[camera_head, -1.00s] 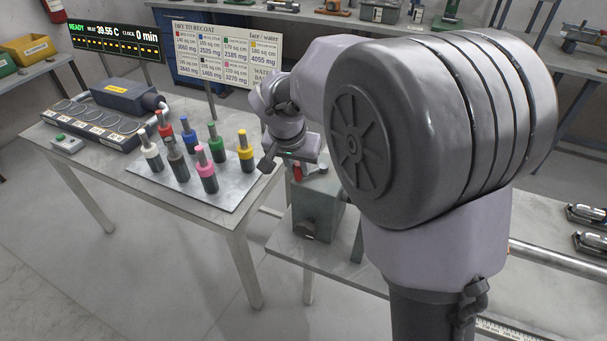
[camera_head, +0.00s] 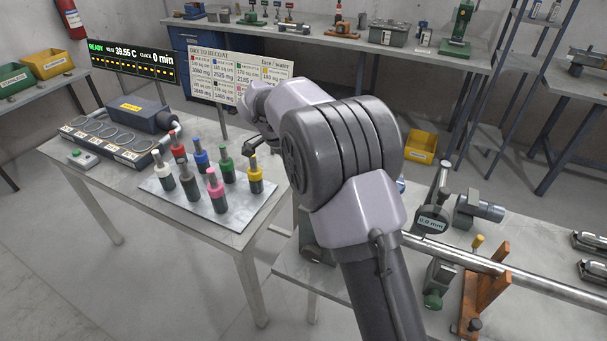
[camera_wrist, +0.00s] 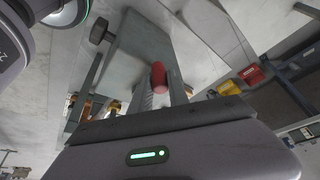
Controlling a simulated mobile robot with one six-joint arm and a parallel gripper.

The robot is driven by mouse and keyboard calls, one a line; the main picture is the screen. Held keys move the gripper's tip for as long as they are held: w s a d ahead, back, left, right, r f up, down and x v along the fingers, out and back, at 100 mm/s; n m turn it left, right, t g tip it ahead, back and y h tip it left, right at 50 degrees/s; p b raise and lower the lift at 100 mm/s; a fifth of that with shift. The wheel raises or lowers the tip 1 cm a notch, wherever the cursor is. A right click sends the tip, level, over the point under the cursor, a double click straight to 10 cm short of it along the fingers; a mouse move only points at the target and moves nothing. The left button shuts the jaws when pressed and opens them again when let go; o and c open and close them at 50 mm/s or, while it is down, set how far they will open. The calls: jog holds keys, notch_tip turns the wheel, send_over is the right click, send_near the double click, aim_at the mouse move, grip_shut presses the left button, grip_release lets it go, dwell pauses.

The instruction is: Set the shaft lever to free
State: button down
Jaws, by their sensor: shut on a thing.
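In the wrist view a red knob (camera_wrist: 158,77) on a short stem stands at the mouth of my gripper (camera_wrist: 140,85), which is shut on it. It appears to be the shaft lever's handle; no lever marking is readable. Behind it is a grey-green box (camera_wrist: 140,45) with a dark round knob (camera_wrist: 98,32) at its side. In the head view my arm hides the red knob and most of the gripper, and only the lower part of the box (camera_head: 314,238) shows beside the arm.
A steel shaft (camera_head: 470,262) runs along the right bench, past a 0.0 mm readout (camera_head: 432,224) and an orange bracket (camera_head: 487,285). On the left table, several coloured-top cylinders stand on a metal plate (camera_head: 222,212). A sign board (camera_head: 240,82) stands behind them.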

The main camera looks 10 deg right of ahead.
jog(key=shift+w+d+m+p, duration=0.2)
jog(key=shift+w+m+p, duration=0.15)
jog(key=shift+m, duration=0.15)
jog(key=c, duration=1.3)
grip_release()
jog(key=shift+o, duration=0.2)
jog(key=p+v, duration=0.7)
jog(key=v, duration=1)
jog(key=shift+w+a, duration=0.15)
jog(key=shift+a, duration=0.1)
jog(key=shift+d+r, duration=0.1)
jog(key=shift+r, duration=0.15)
